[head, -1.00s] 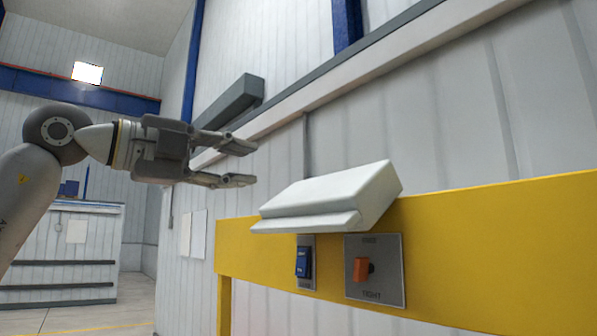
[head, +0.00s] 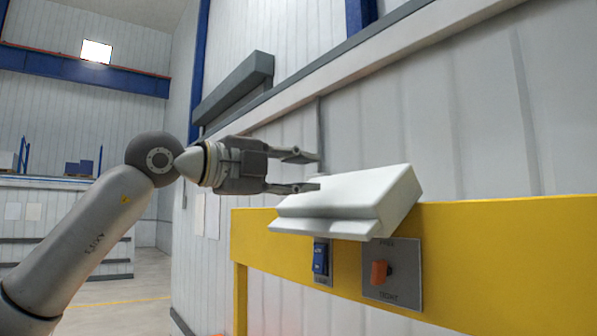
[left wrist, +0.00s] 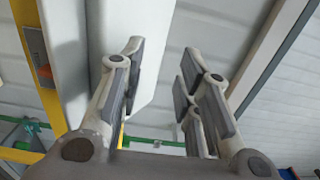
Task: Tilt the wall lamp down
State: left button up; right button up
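The wall lamp (head: 350,195) is a white, slanted box mounted on the front of the yellow beam. Its underside lip faces down and toward the left. My left gripper (head: 313,172) is open and empty at the lamp's upper left edge. Its lower fingertip overlaps that edge in the head view; I cannot tell whether they touch. In the left wrist view the white lamp (left wrist: 140,30) fills the upper left, partly behind one finger of the open gripper (left wrist: 162,50). My right gripper is not in view.
Below the lamp, the yellow beam (head: 500,240) carries a blue rocker switch (head: 320,259) and a plate with an orange knob (head: 380,272). A grey bar (head: 235,88) juts from the wall at upper left. Open floor lies to the left.

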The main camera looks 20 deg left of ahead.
pick_arm(q)
jog(key=shift+d, duration=0.1)
jog(key=c, duration=0.5)
grip_shut()
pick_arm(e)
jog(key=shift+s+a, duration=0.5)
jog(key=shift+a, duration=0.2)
pick_arm(q)
grip_release()
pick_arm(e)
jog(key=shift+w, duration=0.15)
pick_arm(q)
jog(key=o, duration=0.7)
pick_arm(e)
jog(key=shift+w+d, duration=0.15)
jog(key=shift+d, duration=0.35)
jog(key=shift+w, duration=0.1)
pick_arm(q)
jog(key=v, duration=1.2)
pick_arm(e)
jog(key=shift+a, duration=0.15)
